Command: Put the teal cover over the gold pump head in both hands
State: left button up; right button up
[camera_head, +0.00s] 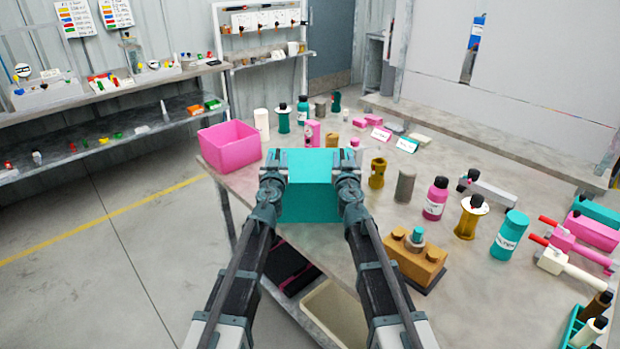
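The teal cover (310,190) is a box shape held level between my two grippers, above the table's left front part. My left gripper (273,168) is at its left side and appears shut on that wall. My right gripper (348,168) is at its right side and appears shut on that wall. The finger gaps are hard to see. The gold pump head (417,262) is a block with round bosses and a teal-topped piece on it. It rests on a dark base near the table's front edge, right of and nearer than the cover. The cover is apart from it.
A pink bin (229,146) stands at the table's left corner. A gold flanged part (470,218), a pink bottle (435,199) and a teal bottle (509,235) stand right of the pump head. Small parts crowd the back. A beige bin (335,312) is below the front edge.

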pick_arm(q)
grip_shut()
pick_arm(e)
grip_shut()
dwell(0.9)
